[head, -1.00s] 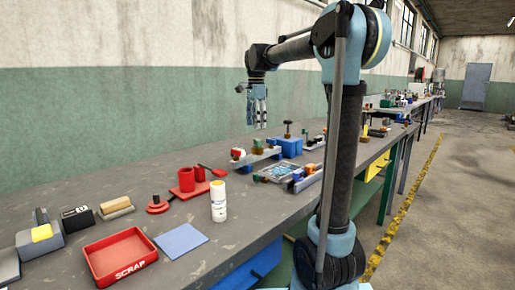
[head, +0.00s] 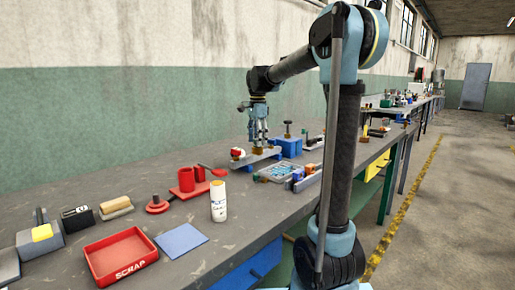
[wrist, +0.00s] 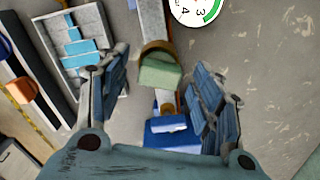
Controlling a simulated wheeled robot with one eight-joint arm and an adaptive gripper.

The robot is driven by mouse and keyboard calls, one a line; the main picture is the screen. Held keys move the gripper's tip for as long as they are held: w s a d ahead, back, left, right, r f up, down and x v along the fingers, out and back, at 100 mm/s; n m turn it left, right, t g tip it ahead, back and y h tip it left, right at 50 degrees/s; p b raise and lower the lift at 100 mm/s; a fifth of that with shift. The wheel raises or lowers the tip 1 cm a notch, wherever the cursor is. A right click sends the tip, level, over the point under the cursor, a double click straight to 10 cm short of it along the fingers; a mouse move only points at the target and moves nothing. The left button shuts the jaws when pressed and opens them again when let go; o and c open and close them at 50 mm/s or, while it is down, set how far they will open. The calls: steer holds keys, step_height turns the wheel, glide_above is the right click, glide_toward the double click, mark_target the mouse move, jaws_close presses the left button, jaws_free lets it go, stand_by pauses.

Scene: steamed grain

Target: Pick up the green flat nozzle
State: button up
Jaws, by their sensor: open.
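The green flat nozzle (wrist: 161,72) shows in the wrist view as a pale green block with a brown, brass-like collar beside it. It is at one end of a grey rail (wrist: 150,22). My gripper (wrist: 162,76) is open, with one finger on each side of the nozzle and visible gaps between. In the head view my gripper (head: 258,138) points down over the rail (head: 256,159) on the bench. The fingers mostly hide the nozzle there.
A blue block (head: 289,146) with a dark-topped post stands right behind the rail. A grey tray of blue pieces (head: 273,171) lies in front. A white-faced dial (wrist: 196,8) lies near the nozzle. A red scrap tray (head: 121,257) and white bottle (head: 218,202) are farther left.

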steer(key=c, duration=1.2)
steer(key=shift+o, duration=0.2)
steer(key=shift+r, duration=0.1)
step_height(320, 180, up, 10)
steer(key=shift+f, duration=0.1)
jaws_close()
